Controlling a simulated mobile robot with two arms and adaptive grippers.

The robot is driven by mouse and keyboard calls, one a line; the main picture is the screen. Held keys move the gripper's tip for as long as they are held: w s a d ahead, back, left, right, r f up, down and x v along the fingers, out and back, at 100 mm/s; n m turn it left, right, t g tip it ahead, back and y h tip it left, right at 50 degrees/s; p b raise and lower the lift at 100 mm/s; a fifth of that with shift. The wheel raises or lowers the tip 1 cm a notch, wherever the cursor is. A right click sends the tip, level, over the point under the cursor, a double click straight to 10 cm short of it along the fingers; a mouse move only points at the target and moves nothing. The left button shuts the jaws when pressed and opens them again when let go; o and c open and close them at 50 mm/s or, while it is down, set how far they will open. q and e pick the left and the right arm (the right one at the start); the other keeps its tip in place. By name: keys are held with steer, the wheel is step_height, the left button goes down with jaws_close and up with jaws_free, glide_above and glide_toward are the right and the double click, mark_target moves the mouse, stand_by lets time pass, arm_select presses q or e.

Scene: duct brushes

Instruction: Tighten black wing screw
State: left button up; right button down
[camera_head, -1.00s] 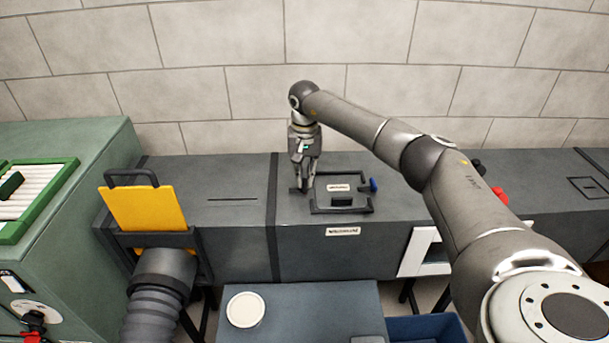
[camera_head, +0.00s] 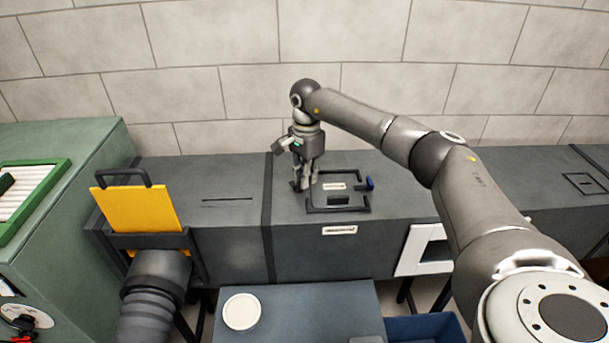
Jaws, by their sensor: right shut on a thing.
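My right gripper (camera_head: 303,184) points down onto the top of the grey duct (camera_head: 400,199), at the left side of a black-framed hatch (camera_head: 340,207). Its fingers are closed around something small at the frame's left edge. That spot fits the black wing screw, but the fingers hide most of it. My left gripper is not in view.
A yellow plate (camera_head: 137,213) with a black handle stands in a slot at the left, above a ribbed hose (camera_head: 152,300). A green cabinet (camera_head: 75,210) is at far left. A grey table (camera_head: 310,310) with a white round lid (camera_head: 242,311) and a blue bin (camera_head: 428,328) stand in front.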

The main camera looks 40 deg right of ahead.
steer(key=m, duration=0.3)
steer(key=s+m, duration=0.1)
steer(key=m, duration=0.2)
steer(key=shift+r+m, duration=0.1)
steer(key=shift+m, duration=0.2)
steer(key=m, duration=0.6)
steer(key=shift+s+a, duration=0.4)
steer(key=m, duration=0.3)
steer(key=a+m, duration=0.1)
steer(key=m, duration=0.2)
steer(key=shift+s+m, duration=0.1)
steer(key=shift+m, duration=0.2)
steer(key=m, duration=0.2)
steer(key=a+m, duration=0.1)
steer(key=m, duration=0.2)
steer(key=shift+m, duration=0.4)
steer(key=c, duration=1.5)
jaws_free()
steer(key=shift+c, duration=0.2)
